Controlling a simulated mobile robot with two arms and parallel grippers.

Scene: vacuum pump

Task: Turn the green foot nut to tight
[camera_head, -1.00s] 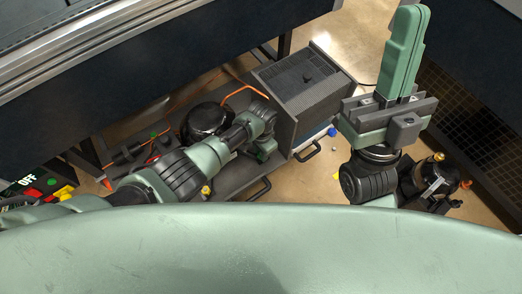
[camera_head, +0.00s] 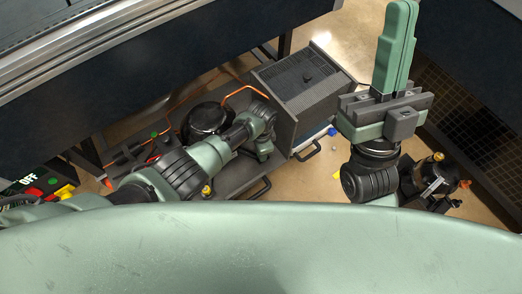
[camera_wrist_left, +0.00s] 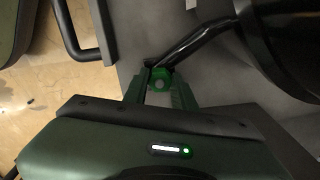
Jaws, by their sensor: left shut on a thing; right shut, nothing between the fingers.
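The green foot nut (camera_wrist_left: 162,78) shows in the left wrist view between the fingers of my left gripper (camera_wrist_left: 160,90), which is shut on it. It sits on a grey surface beside a black bent bar. In the head view my left gripper (camera_head: 264,152) points down in front of the dark grey box; the nut cannot be made out there. My right gripper (camera_head: 395,50) is raised at the right, its two green fingers pressed together with nothing between them.
A grey vented box (camera_head: 305,80) stands behind my left gripper. A round black vessel (camera_head: 207,120) with orange tubing is to its left. A black handle (camera_wrist_left: 72,35) lies close to the left gripper. A dark pump-like unit (camera_head: 430,182) stands on the floor below my right gripper.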

